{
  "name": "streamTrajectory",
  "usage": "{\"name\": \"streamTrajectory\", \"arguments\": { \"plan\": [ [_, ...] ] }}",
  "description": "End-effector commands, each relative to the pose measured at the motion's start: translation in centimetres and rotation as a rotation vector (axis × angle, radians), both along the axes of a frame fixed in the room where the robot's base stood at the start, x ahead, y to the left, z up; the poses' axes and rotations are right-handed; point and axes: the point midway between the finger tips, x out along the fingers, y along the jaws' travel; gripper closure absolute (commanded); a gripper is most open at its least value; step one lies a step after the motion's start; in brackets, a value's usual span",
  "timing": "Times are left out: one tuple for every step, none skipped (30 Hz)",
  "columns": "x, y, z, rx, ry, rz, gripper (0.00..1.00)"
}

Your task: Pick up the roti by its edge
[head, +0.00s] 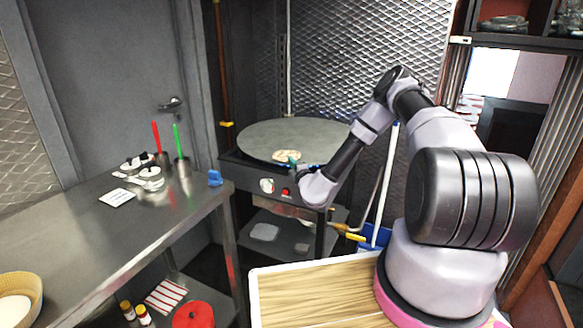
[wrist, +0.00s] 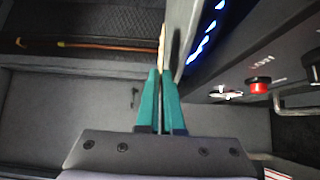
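The roti (head: 287,155) is a small pale, browned disc at the near part of the round grey griddle (head: 320,135). In the wrist view the roti (wrist: 161,48) shows edge-on as a thin beige strip running out from the fingertips. My gripper (head: 294,161) is at the roti's near edge. In the wrist view its teal fingers (wrist: 160,75) are close together, with the roti's edge between their tips. A dark patch, like a shadow, separates the strip from the griddle's surface (wrist: 186,25), so the roti looks slightly off it. The pinched part is hidden.
The griddle's stand has a red knob (head: 286,192), also seen in the wrist view (wrist: 259,86). Blue lights glow under the griddle's rim. A steel table (head: 110,235) at left holds cups with red and green handles and a blue item (head: 215,178). A wooden board (head: 310,290) lies in front.

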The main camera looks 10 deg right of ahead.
Motion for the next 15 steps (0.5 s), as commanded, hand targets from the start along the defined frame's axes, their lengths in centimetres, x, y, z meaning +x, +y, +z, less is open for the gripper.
{"name": "streamTrajectory", "arguments": {
  "plan": [
    [0.0,0.0,0.6,-0.001,-0.001,0.000,1.00],
    [0.0,0.0,0.7,-0.001,-0.001,0.000,1.00],
    [0.0,0.0,0.7,-0.001,0.000,0.001,1.00],
    [0.0,0.0,0.7,-0.001,0.000,0.000,1.00],
    [0.0,0.0,0.7,-0.001,0.000,0.000,1.00],
    [0.0,0.0,0.7,-0.001,0.000,0.000,1.00],
    [0.0,0.0,0.7,-0.001,0.000,0.000,1.00],
    [0.0,0.0,0.7,-0.001,0.000,0.000,1.00],
    [-0.1,0.0,0.7,-0.001,0.000,0.000,1.00],
    [-0.2,0.0,0.7,-0.001,0.000,0.000,1.00],
    [-0.5,-0.1,0.8,0.000,0.001,0.000,1.00],
    [-0.8,-0.1,1.0,-0.001,0.000,0.000,1.00],
    [-1.2,-0.2,1.1,-0.001,0.000,0.001,1.00],
    [-1.7,-0.2,1.3,0.000,0.001,0.002,1.00],
    [-2.2,-0.4,1.5,0.000,0.001,0.001,1.00]
  ]
}}
